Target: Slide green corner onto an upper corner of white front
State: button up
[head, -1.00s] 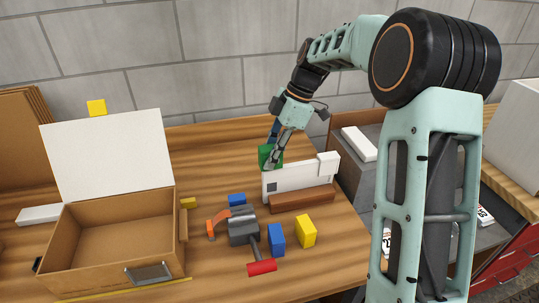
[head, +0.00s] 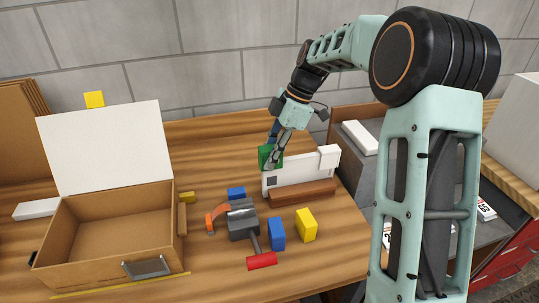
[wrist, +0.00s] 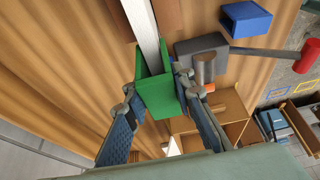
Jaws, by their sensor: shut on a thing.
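The white front (head: 310,171) stands upright on edge behind a brown wooden bar (head: 305,192), with a dark square near its lower left. A white corner piece (head: 329,158) sits at its upper right. My gripper (head: 274,160) is shut on the green corner (head: 264,155) at the front's upper left end. In the wrist view the green corner (wrist: 158,97) lies between my two fingers (wrist: 155,92), and the front's white edge (wrist: 143,30) runs into its open side. The fingers partly hide the green corner in the head view, so I cannot tell how deep it sits.
An open cardboard box (head: 110,235) with a white lid (head: 105,148) stands at the left. A hammer (head: 245,228), an orange clamp-like piece (head: 218,219), blue blocks (head: 276,233) and a yellow block (head: 307,225) lie in front of the white front.

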jog(key=shift+f+b, duration=1.25)
jog(key=shift+f, duration=0.6)
jog(key=o, duration=1.1)
jog(key=shift+c, duration=0.2)
jog(key=v, duration=1.2)
